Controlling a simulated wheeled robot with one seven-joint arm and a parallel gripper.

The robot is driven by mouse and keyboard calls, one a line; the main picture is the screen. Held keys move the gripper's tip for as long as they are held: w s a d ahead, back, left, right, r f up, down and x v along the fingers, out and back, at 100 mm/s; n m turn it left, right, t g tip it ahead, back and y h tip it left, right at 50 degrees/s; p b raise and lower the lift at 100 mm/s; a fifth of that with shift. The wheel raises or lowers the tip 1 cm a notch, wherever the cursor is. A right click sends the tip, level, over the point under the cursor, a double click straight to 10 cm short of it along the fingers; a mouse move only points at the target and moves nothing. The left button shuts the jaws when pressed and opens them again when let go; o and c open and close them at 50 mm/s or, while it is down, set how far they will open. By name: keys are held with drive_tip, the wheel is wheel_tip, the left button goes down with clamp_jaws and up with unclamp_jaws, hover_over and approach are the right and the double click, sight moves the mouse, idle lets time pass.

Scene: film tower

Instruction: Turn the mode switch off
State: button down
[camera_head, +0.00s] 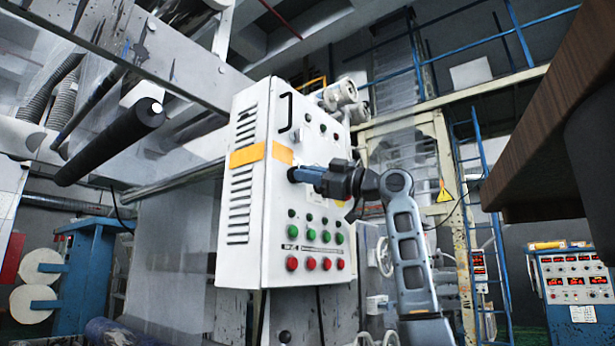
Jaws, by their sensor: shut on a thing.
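A white control cabinet (308,230) with a handle, dark knobs and green and red buttons stands in the middle of the head view. My gripper (294,174) reaches in from the right, level, against the front face of the cabinet, just right of the orange band. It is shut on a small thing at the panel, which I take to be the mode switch. The fingers hide that thing, so its turn position cannot be seen.
Green buttons (324,236) and red buttons (309,263) sit just below my gripper. A black bar handle (286,112) sticks out above it. A brown wooden edge (545,130) looms at upper right. A blue console (575,295) stands at far right.

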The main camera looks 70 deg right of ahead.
drive_tip(key=shift+n, duration=0.3)
drive_tip(key=shift+f, duration=0.1)
drive_tip(key=c, duration=1.2)
unclamp_jaws()
drive_tip(key=b+v, duration=0.2)
drive_tip(key=v, duration=0.5)
drive_tip(key=shift+s, duration=0.4)
